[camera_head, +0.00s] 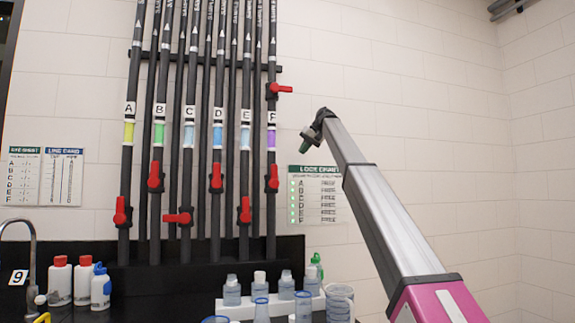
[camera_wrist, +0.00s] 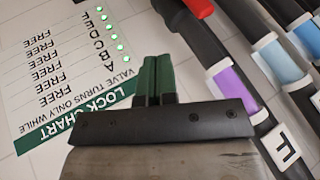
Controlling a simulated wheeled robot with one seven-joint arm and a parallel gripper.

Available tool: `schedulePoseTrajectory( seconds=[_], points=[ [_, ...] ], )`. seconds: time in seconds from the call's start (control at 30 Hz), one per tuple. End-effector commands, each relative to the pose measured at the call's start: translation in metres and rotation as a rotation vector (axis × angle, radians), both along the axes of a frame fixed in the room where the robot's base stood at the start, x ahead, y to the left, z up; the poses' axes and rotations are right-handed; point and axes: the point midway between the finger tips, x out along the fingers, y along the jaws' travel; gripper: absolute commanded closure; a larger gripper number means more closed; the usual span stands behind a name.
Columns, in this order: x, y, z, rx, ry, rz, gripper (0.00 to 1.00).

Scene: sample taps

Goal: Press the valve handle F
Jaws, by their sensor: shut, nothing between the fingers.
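Pipe F (camera_head: 271,210) is the rightmost labelled dark pipe, with a purple band (camera_head: 271,138) under its F label. A red handle (camera_head: 273,178) stands upright on it below the band. Another red handle (camera_head: 282,88) points right higher on the same pipe line. In the wrist view, the F label (camera_wrist: 285,148) and purple band (camera_wrist: 232,90) appear upside down at right. A red handle (camera_wrist: 201,8) is cut off by the top edge. My gripper (camera_head: 304,150) is shut and empty, right of pipe F and apart from it. Its green fingers show in the wrist view (camera_wrist: 153,78).
Pipes A to E carry red handles left of F. The lock chart (camera_head: 318,195) on the wall right of F lists A to F as FREE, with green lights. Bottles and beakers (camera_head: 258,288) crowd the counter below. The wall right of my arm is clear.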

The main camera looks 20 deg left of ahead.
Motion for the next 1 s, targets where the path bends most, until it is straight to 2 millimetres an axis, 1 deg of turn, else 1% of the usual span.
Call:
schedulePoseTrajectory(
  seconds=[0.17, 0.27, 0.37, 0.7, 0.8, 1.0],
  points=[
    [0.001, 0.006, -0.009, -0.001, 0.001, 0.000, 1.00],
    [0.001, 0.013, -0.019, -0.001, 0.002, 0.000, 1.00],
    [0.002, 0.022, -0.031, -0.001, 0.001, -0.001, 1.00],
    [0.007, 0.059, -0.081, -0.001, 0.001, 0.000, 1.00],
    [-0.003, 0.075, -0.080, 0.000, 0.000, 0.002, 1.00],
    [-0.012, 0.091, -0.080, 0.000, -0.001, -0.001, 1.00]
  ],
)
